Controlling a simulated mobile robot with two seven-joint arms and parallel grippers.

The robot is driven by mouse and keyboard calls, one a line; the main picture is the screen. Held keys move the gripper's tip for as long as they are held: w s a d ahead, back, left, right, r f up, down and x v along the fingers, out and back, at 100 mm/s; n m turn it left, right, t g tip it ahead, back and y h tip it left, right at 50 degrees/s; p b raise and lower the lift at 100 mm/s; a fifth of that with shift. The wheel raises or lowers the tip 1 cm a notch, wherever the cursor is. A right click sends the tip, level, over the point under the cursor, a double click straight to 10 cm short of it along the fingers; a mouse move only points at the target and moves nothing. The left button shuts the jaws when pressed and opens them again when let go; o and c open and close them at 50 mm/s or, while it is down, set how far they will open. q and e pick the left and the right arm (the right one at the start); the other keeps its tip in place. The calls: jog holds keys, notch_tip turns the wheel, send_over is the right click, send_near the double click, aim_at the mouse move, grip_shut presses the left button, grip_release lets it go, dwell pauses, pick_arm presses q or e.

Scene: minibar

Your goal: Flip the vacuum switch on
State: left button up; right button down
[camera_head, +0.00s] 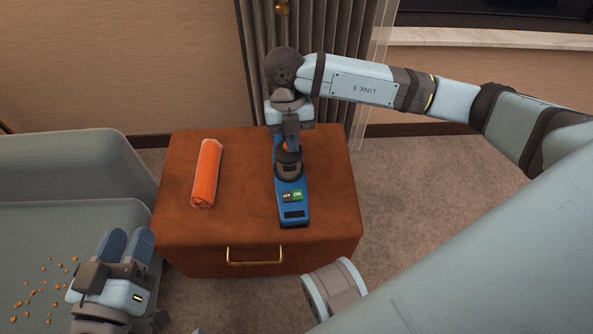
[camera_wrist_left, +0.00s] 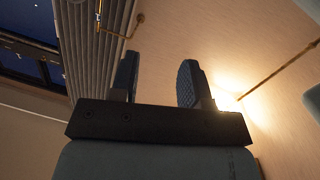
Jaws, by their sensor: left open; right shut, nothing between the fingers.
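The blue handheld vacuum (camera_head: 295,213) lies on the brown leather ottoman (camera_head: 235,220) in the head view. Its switch (camera_head: 292,195) is on top near the front end, with a dark OFF side at left and a green ON side at right; which side is pressed I cannot tell. My right gripper (camera_head: 290,148) is shut and empty, pointing down over the back part of the vacuum, behind the switch. Whether it touches the vacuum I cannot tell. My left gripper (camera_head: 127,244) is open and empty over the sofa seat; its fingers also show in the left wrist view (camera_wrist_left: 158,82).
A rolled orange towel (camera_head: 206,173) lies left of the vacuum. Orange crumbs (camera_head: 43,290) are scattered on the grey-green sofa (camera_head: 65,219). A brass handle (camera_head: 254,256) is on the ottoman's front. A grey curtain (camera_head: 335,35) hangs behind. Carpet is clear at the right.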

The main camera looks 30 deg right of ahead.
jog(key=b, duration=0.2)
send_near(299, 195)
jog(key=b+x, duration=0.4)
jog(key=x, duration=0.1)
jog(key=shift+s+f, duration=0.15)
jog(key=shift+f, duration=0.5)
pick_arm(q)
jog(key=w+a+m, duration=0.1)
jog(key=m, duration=0.1)
jog(key=w+f+m+t, duration=0.1)
jog(key=shift+w+a+f+m, duration=0.15)
jog(key=shift+w+a+m, duration=0.2)
jog(key=shift+m, duration=0.05)
jog(key=shift+t, duration=0.3)
